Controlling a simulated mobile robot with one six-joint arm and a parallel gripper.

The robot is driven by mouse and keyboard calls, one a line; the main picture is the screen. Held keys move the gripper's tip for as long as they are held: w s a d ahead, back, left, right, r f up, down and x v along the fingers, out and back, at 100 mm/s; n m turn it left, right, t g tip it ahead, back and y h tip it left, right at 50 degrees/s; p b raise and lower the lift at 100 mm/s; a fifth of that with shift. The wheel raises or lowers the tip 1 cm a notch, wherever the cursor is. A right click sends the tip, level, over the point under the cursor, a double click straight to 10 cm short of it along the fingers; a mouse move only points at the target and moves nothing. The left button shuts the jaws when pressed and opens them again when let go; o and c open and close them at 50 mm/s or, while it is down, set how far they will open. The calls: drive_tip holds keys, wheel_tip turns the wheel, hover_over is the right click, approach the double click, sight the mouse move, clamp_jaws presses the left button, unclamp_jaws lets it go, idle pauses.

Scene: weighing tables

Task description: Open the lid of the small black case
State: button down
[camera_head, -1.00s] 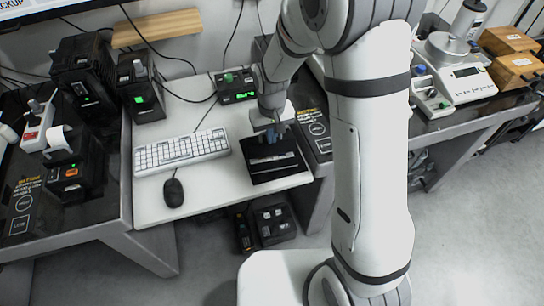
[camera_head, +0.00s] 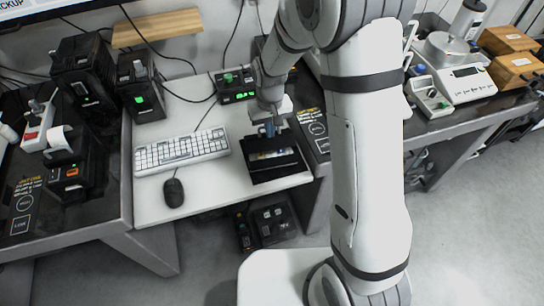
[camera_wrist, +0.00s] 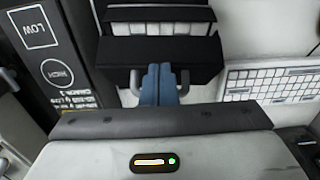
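The small black case (camera_head: 282,174) lies on the white desk, right of the keyboard. Its lid appears raised on the back side, with pale contents showing in front of it. In the wrist view the black lid panel (camera_wrist: 160,52) lies between my fingers and a row of white items (camera_wrist: 158,30) in the case. My gripper (camera_head: 269,128) is at the back edge of the case. Its blue fingertips (camera_wrist: 160,84) are together and point at the lid panel. I cannot tell whether they touch it, and no held object shows between them.
A white keyboard (camera_head: 181,151) and black mouse (camera_head: 173,192) lie left of the case. A black device with a green display (camera_head: 237,87) stands behind. A dark scale panel (camera_head: 312,125) is close on the right.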

drive_tip(key=shift+w+a, duration=0.1)
drive_tip(key=shift+w, duration=0.45)
drive_tip(key=shift+w+f, duration=0.1)
drive_tip(key=shift+w, duration=0.05)
idle(0.9)
drive_tip(key=shift+s+r+p, duration=0.2)
drive_tip(key=shift+r+p, duration=0.15)
drive_tip(key=shift+r, duration=0.15)
drive_tip(key=shift+s+r+p, duration=0.15)
drive_tip(key=shift+r+p, duration=0.15)
drive_tip(key=shift+r, duration=0.15)
wheel_tip(320, 180, up, 6)
drive_tip(key=s+p, duration=0.3)
drive_tip(key=shift+d+f, duration=0.25)
drive_tip(key=shift+d, duration=0.1)
